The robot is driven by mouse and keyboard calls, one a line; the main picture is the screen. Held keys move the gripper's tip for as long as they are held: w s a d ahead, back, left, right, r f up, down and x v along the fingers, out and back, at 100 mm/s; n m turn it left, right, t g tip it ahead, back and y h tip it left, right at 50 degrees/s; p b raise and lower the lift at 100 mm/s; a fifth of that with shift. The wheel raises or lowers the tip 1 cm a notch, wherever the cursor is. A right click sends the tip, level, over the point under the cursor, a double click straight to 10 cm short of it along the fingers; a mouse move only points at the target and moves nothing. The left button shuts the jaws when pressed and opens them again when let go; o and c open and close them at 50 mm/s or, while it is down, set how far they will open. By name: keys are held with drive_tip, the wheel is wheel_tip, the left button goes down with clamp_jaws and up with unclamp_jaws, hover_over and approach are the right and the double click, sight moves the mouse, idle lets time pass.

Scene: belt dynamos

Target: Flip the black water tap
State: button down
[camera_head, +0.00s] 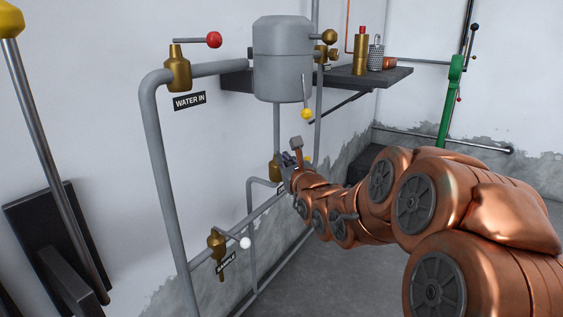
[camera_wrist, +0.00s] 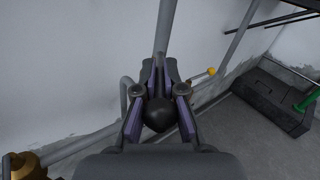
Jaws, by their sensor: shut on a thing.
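The black tap's round black knob (camera_wrist: 160,114) sits between the purple-padded fingers of my gripper (camera_wrist: 159,98) in the wrist view. My gripper is shut on this knob. In the head view my gripper (camera_head: 291,162) is beside a brass valve (camera_head: 275,169) on the pipe below the grey tank, and it hides the knob and most of the lever. A label by this valve is mostly covered by my arm.
A red-knobbed WATER IN tap (camera_head: 213,40), a white-knobbed SAMPLE tap (camera_head: 245,242) and a yellow-knobbed lever (camera_head: 306,113) are nearby. The grey tank (camera_head: 283,60) hangs above. A dark shelf (camera_head: 340,82) holds bottles. A green lever (camera_head: 449,105) stands at right.

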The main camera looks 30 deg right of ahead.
drive_tip(key=shift+f, duration=0.1)
idle(0.4)
drive_tip(key=c, duration=1.3)
unclamp_jaws()
